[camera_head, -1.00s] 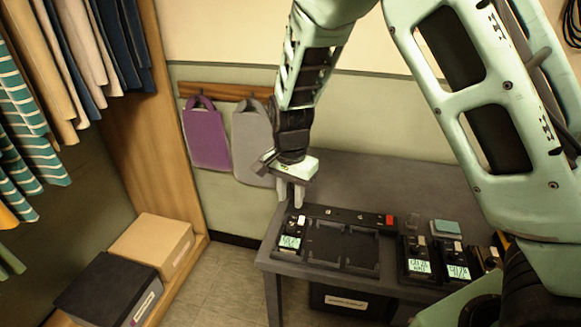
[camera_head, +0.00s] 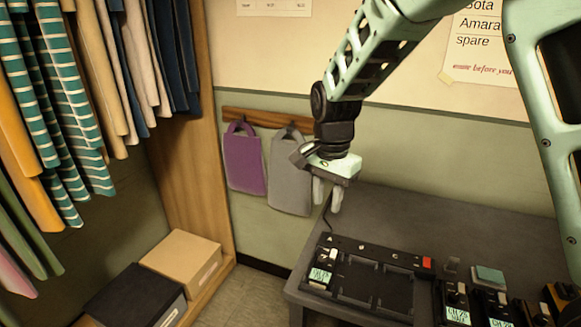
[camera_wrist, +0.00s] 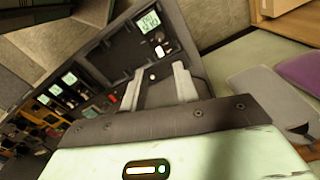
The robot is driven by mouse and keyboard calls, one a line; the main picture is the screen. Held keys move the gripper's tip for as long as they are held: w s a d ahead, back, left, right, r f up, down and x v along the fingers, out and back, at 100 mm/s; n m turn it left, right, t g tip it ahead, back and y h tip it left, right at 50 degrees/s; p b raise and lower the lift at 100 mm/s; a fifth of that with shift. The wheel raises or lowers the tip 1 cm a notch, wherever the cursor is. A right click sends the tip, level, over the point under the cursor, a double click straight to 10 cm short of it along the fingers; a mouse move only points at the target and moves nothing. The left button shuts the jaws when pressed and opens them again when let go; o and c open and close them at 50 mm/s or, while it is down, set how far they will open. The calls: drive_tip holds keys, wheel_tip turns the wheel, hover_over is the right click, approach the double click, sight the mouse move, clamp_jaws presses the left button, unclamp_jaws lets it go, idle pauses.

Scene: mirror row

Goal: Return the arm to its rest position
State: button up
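My gripper (camera_head: 327,196) hangs above the left end of the table in the head view, fingers pointing down. Its two fingers are apart with nothing between them. They also show apart in the wrist view (camera_wrist: 160,82). Below it, a small black device with a lit greenish screen (camera_head: 320,275) stands in the left slot of a dark charging tray (camera_head: 372,304). The same device shows beyond the fingertips in the wrist view (camera_wrist: 151,24). The gripper is clear of the device and tray. My arm is bent and reaches in from the upper right.
More black devices (camera_head: 456,303) stand right of the tray on the grey table (camera_head: 420,215), with a teal-topped block (camera_head: 489,275). A purple bag (camera_head: 244,163) and a grey bag (camera_head: 289,175) hang on the wall. Clothes (camera_head: 60,110) and boxes (camera_head: 180,255) are at the left.

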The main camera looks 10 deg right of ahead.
drive_tip(key=s+a+r+n, duration=0.1)
drive_tip(key=s+a+n, duration=0.2)
drive_tip(key=s+n, duration=0.6)
drive_tip(key=s+a+r+n, duration=0.1)
drive_tip(key=s+a+n, duration=0.2)
drive_tip(key=s+n, duration=0.6)
drive_tip(key=s, duration=0.9)
drive_tip(key=shift+a+r+y, duration=0.15)
drive_tip(key=shift+a+y, duration=0.1)
drive_tip(key=shift+y, duration=0.05)
